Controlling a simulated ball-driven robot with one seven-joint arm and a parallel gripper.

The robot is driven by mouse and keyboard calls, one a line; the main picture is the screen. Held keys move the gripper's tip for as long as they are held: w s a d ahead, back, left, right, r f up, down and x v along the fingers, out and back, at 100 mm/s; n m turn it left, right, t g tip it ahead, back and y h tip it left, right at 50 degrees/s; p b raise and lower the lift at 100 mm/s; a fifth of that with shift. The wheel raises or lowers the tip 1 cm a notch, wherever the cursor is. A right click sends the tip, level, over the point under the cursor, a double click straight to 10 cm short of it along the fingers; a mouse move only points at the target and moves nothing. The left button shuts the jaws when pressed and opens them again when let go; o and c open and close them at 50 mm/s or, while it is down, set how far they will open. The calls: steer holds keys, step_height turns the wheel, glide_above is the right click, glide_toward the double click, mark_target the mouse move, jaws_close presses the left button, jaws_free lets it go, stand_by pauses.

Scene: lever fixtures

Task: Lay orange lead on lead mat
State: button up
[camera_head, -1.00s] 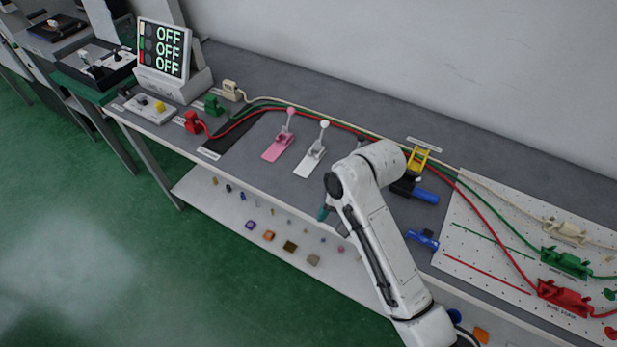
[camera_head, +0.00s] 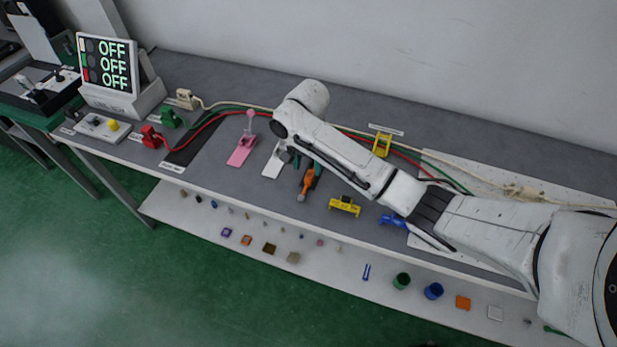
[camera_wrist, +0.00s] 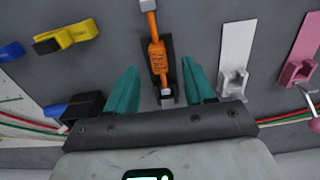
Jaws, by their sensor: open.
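An orange piece (camera_head: 308,181) with a grey end lies near the bench's front edge, right of the white lever fixture. In the wrist view this orange piece (camera_wrist: 157,52) has a pale block at its far end and a black part beneath it. I cannot tell whether it is the orange lead. My gripper (camera_head: 306,164) is over it, pointing down. In the wrist view the teal fingers of my gripper (camera_wrist: 161,88) are open, one on each side of its near end, with visible gaps. A black mat (camera_head: 207,139) lies left of the pink lever fixture; it may be the lead mat.
Pink (camera_head: 241,152) and white (camera_head: 273,163) lever fixtures stand to the left. Yellow (camera_head: 344,207) and blue (camera_head: 393,220) pieces lie to the right. Red, green and cream cables run along the back. A red plug (camera_head: 151,136) sits left of the mat.

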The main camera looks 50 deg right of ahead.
mark_target(309, 176)
steer(key=shift+s+f+p, duration=0.15)
steer(key=shift+f+p, duration=0.25)
steer(key=shift+f, duration=2.3)
jaws_close()
